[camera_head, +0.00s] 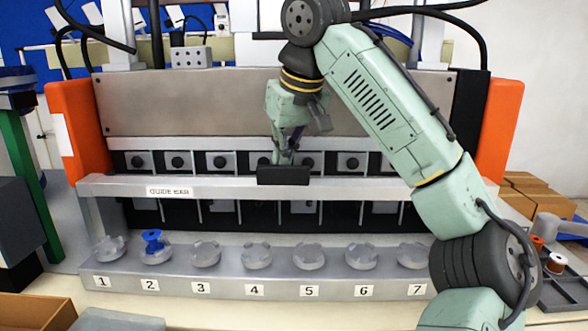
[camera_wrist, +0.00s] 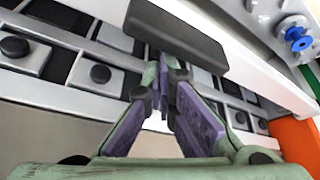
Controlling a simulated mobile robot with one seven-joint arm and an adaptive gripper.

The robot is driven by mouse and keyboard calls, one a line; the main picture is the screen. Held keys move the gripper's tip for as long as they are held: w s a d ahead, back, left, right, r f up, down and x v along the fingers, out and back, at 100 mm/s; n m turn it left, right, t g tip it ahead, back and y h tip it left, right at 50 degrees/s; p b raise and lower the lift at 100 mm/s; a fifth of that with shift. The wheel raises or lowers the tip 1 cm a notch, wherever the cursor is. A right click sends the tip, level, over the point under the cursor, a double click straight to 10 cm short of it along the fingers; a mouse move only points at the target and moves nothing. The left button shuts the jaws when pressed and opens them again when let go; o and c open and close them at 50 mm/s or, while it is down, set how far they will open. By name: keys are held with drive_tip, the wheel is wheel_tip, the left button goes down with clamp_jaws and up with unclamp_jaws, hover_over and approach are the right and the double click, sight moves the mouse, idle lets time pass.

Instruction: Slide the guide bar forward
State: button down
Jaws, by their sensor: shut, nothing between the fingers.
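The guide bar (camera_head: 360,189) is a long pale bar with a "GUIDE BAR" label, running across the front of the machine. A black block handle (camera_head: 283,175) sits at its middle. The bar (camera_wrist: 245,55) and handle (camera_wrist: 175,32) also show in the wrist view. My gripper (camera_head: 285,158) is shut and empty, pointing down just behind the handle, on the machine side. Its purple-padded fingers converge toward the handle in the wrist view (camera_wrist: 166,62). The fingertips are partly hidden by the handle, and I cannot tell whether they touch it.
Behind the bar is a row of square plates with black knobs (camera_head: 222,162). Numbered round seats stand on the front ledge (camera_head: 130,283); a blue spool (camera_head: 152,241) is on seat 2. Orange side posts (camera_head: 78,130) flank the machine. A dark tray with spools (camera_head: 567,290) lies at right.

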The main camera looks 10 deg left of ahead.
sight(288, 165)
drive_tip(key=shift+s+d+f+b, duration=0.1)
drive_tip(key=shift+s+f, duration=0.05)
drive_tip(key=shift+s, duration=0.85)
drive_tip(key=shift+s+d+f+b, duration=0.1)
drive_tip(key=shift+s+b, duration=0.05)
drive_tip(key=shift+s, duration=0.85)
drive_tip(key=shift+s+d+f+b, duration=0.1)
drive_tip(key=shift+s+f, duration=0.05)
drive_tip(key=shift+s, duration=0.85)
drive_tip(key=shift+w, duration=0.2)
drive_tip(key=shift+w+p, duration=0.3)
drive_tip(key=shift+p, duration=0.25)
drive_tip(key=shift+w+d+r+p, duration=0.1)
drive_tip(key=shift+r+p, duration=0.2)
drive_tip(key=shift+p, duration=0.1)
drive_tip(key=shift+w+d+r+p, duration=0.15)
drive_tip(key=shift+w+r+p, duration=0.1)
drive_tip(key=shift+w+p, duration=0.25)
drive_tip(key=shift+w+d+r+p, duration=0.2)
drive_tip(key=shift+w+p, duration=0.2)
drive_tip(key=shift+p, duration=0.15)
drive_tip(key=shift+w+a+r, duration=0.15)
drive_tip(key=shift+w, duration=0.15)
drive_tip(key=shift+s+a+r+p, duration=0.1)
drive_tip(key=shift+s+r+p, duration=0.1)
drive_tip(key=shift+r+p, duration=0.3)
drive_tip(key=shift+s+a+r+p, duration=0.1)
drive_tip(key=shift+s+r+p, duration=0.05)
drive_tip(key=shift+r, duration=2.6)
